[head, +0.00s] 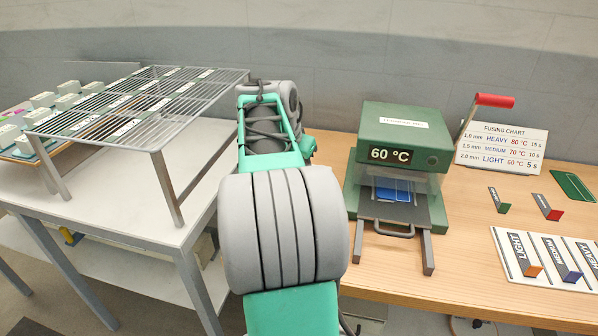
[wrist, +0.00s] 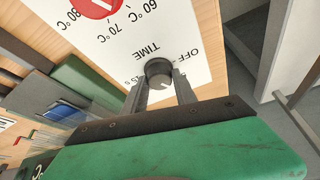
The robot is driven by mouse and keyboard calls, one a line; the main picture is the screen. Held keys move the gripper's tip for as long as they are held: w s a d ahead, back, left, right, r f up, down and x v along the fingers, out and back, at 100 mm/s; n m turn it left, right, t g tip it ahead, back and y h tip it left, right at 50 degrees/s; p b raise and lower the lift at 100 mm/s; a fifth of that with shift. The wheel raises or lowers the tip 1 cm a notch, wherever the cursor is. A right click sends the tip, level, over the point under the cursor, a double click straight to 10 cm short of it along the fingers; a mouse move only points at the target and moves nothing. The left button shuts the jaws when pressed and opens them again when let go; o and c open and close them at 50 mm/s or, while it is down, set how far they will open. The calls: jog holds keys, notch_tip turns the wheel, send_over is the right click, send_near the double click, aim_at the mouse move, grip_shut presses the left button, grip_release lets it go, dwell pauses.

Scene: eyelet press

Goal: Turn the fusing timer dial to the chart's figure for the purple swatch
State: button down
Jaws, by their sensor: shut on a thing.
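The timer dial (wrist: 158,69) is a dark round knob on a white panel marked TIME and OFF in the wrist view. My gripper (wrist: 160,84) has one finger on each side of it and is shut on it. Its setting cannot be read clearly. In the head view my arm hides gripper and dial. The fusing chart (head: 502,147) reads HEAVY 80 °C 15 s, MEDIUM 70 °C 10 s, LIGHT 60 °C 5 s. A blue-purple swatch (head: 571,275) lies at the MEDIUM label of the white board (head: 512,268); its exact hue is uncertain.
The green press (head: 405,135) displays 60 °C, with a blue piece (head: 392,189) inside. A red temperature dial (wrist: 97,5) sits near the timer. A wire rack (head: 160,140) stands on the left table. Two small swatches (head: 501,206) (head: 550,210) lie below the chart.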

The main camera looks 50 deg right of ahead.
dwell(0.4)
jog(key=c, duration=1)
grip_release()
jog(key=p+v, duration=0.1)
jog(key=v, duration=0.6)
jog(key=shift+r, duration=0.4)
jog(key=shift+a, duration=0.1)
jog(key=w+a+f+n+t+y+p, duration=0.1)
jog(key=w+a+n+p, duration=0.3)
jog(key=a, duration=0.8)
jog(key=a+f+n+t+y+p, duration=0.15)
jog(key=a+n, duration=0.45)
jog(key=a, duration=0.6)
jog(key=s+a+f+n+y+p, duration=0.1)
jog(key=s+a+f+n, duration=0.1)
jog(key=a, duration=0.5)
jog(key=s+a+f+n+y, duration=0.1)
jog(key=s+a+f+n, duration=0.2)
jog(key=a, duration=0.4)
jog(key=shift+f+n+p, duration=0.35)
jog(key=shift+n, duration=0.45)
